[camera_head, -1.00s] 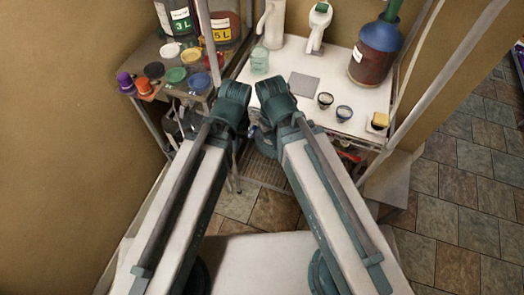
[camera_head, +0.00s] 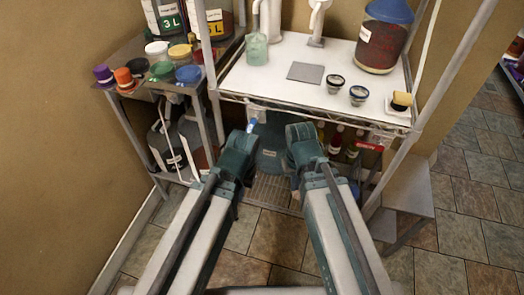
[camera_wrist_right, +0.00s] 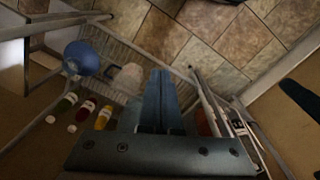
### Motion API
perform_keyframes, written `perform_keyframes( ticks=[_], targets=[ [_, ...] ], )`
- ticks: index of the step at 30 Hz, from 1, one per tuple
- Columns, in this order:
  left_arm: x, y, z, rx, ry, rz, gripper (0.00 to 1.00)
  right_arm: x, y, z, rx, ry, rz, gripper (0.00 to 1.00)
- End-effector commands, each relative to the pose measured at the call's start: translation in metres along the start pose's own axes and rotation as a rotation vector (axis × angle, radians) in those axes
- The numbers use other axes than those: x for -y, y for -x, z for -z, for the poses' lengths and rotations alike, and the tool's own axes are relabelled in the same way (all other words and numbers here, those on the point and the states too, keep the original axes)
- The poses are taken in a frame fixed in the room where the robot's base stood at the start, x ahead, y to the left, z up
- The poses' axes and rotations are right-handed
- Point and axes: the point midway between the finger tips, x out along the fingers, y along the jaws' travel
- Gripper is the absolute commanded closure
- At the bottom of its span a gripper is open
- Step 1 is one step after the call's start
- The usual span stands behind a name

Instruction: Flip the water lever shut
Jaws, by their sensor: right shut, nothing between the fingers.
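A small blue piece (camera_head: 251,126) shows below the front edge of the white table in the head view, close to the end of my left arm. It may be the water lever; it is too small to tell its position. My right gripper (camera_wrist_right: 160,80) shows in the right wrist view with its blue fingers together and nothing between them. In the head view the right wrist is below the table's front edge, right of the blue piece and apart from it. My left wrist is just below left of that piece; its fingers are hidden.
The white table (camera_head: 262,80) carries a grey mat (camera_head: 305,72), two small cups and a large blue-topped jug (camera_head: 382,40). A dark side table with several lidded jars stands at left. Bottles stand on the lower shelf. Metal posts rise at the table's sides.

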Motion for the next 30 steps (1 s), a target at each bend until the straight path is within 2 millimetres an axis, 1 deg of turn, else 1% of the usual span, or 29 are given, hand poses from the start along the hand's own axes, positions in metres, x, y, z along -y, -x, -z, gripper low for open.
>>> perform_keyframes(
  ticks=[1, 13, 21, 25, 27, 28, 30],
  targets=[
    [-0.003, -0.026, 0.002, 0.0, 0.0, 0.0, 1.0, -0.002, -0.027, 0.001, -0.003, -0.01, 0.004, 1.0],
    [-0.012, -0.125, 0.007, -0.001, -0.002, 0.001, 1.0, -0.013, -0.127, 0.009, -0.023, -0.083, 0.073, 1.0],
    [-0.018, -0.192, 0.011, -0.002, -0.003, 0.001, 1.0, -0.012, -0.191, 0.017, -0.042, -0.148, 0.191, 1.0],
    [-0.021, -0.224, 0.013, -0.002, -0.004, 0.002, 1.0, -0.005, -0.218, 0.024, -0.056, -0.191, 0.301, 1.0],
    [-0.023, -0.242, 0.014, -0.002, -0.004, 0.002, 1.0, 0.001, -0.229, 0.03, -0.068, -0.22, 0.394, 1.0],
    [-0.024, -0.249, 0.015, -0.002, -0.005, 0.002, 1.0, 0.005, -0.232, 0.033, -0.075, -0.235, 0.444, 1.0],
    [-0.025, -0.257, 0.015, -0.002, -0.005, 0.002, 1.0, 0.014, -0.228, 0.042, -0.092, -0.265, 0.567, 1.0]
  ],
)
